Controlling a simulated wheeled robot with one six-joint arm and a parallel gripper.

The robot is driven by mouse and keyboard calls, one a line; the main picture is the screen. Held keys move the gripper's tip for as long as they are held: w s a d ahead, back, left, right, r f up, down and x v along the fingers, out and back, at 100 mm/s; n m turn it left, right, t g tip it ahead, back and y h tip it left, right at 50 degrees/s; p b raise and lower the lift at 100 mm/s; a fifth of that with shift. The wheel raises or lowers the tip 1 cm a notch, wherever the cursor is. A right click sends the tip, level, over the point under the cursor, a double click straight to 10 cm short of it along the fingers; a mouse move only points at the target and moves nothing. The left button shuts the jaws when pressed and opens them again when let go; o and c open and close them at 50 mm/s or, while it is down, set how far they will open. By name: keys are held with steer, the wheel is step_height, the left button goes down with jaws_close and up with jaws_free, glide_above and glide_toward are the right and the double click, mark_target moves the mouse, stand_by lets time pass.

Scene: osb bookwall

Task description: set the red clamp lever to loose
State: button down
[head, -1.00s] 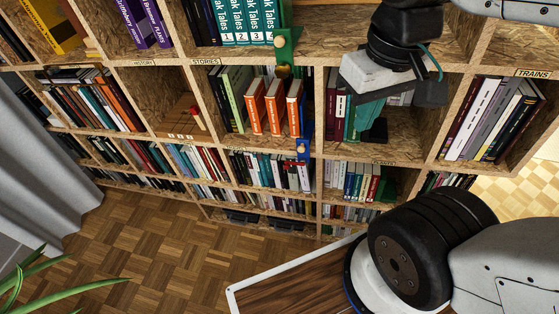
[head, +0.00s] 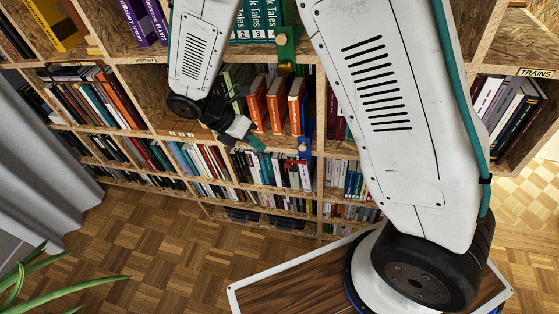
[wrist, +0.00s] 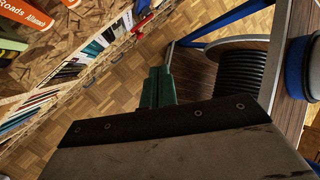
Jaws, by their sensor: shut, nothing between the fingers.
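The red clamp lever (head: 290,161) shows as a small red piece low beside a blue clamp body (head: 304,148) on the bookcase, below the orange books. It seems to be the red bar (wrist: 143,23) in the wrist view, at the shelf edge beyond my fingers. Which setting it is in is too small to tell. My gripper (head: 258,144) is left of the lever in the head view, apart from it in the picture. Its green fingers (wrist: 159,75) are shut and empty in the wrist view.
A green bracket (head: 286,45) with a brass knob is above the blue clamp. Orange books (head: 267,104) stand in the compartment behind. My arm covers part of the right-hand shelves. The parquet floor (head: 150,250) in front is clear.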

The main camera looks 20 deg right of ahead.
mark_target(286, 165)
steer(key=w+n, duration=0.1)
steer(key=w+f+n, duration=0.1)
steer(key=n, duration=0.1)
steer(key=a+n+t, duration=0.1)
steer(key=n, duration=0.1)
steer(key=shift+w+f, duration=0.2)
steer(key=shift+w, duration=0.2)
steer(key=x, duration=1.4)
steer(key=shift+d+r, duration=0.1)
steer(key=shift+d, duration=0.05)
